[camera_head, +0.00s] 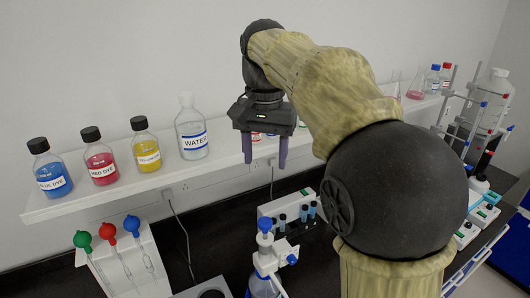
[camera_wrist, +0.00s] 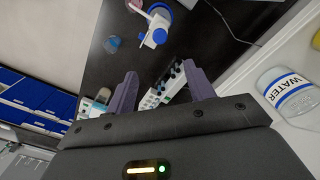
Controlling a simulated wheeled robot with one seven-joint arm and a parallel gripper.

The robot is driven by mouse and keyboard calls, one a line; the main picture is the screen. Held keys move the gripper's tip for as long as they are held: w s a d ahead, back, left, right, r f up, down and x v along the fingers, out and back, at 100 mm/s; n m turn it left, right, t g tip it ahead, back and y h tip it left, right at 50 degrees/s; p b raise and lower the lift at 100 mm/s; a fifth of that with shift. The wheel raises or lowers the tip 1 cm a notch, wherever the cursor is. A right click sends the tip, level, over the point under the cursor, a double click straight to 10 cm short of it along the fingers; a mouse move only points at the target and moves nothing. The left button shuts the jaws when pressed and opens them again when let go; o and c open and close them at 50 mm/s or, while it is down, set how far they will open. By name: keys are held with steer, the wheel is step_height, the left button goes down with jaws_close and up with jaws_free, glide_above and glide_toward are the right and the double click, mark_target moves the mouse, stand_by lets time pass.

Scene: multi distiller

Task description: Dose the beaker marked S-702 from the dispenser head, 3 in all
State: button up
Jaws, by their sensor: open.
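The dispenser head (camera_head: 267,261), white with a blue knob, sits on a bottle at the bottom middle of the head view. It also shows at the top of the wrist view (camera_wrist: 156,30). My gripper (camera_head: 265,165) is open and empty, with its fingers pointing down, above the bench near the shelf edge. Its two purple fingers also show in the wrist view (camera_wrist: 159,72), apart from the dispenser head. A small clear vessel (camera_wrist: 113,43) is beside the dispenser in the wrist view; I cannot tell whether it is a beaker. I can read no S-702 mark.
The white shelf (camera_head: 95,196) holds blue, red and yellow dye bottles and a water bottle (camera_head: 192,134). A white rack (camera_head: 268,210) with dark-capped vials stands behind the dispenser. A dropper stand (camera_head: 100,265) is at left. My arm hides much of the bench.

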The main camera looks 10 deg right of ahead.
steer(key=c, duration=0.5)
steer(key=shift+r+n+p, duration=0.15)
steer(key=shift+n+p, duration=0.35)
steer(key=shift+p, duration=0.2)
steer(key=c, duration=0.4)
steer(key=shift+n+p, duration=0.6)
steer(key=shift+p, duration=0.1)
jaws_close()
steer(key=n+p, duration=0.1)
steer(key=n, duration=0.1)
steer(key=f+n+p, duration=0.1)
steer(key=n+p, duration=0.1)
steer(key=s+f+n+p, duration=0.1)
steer(key=n, duration=0.1)
steer(key=shift+a+n, duration=0.4)
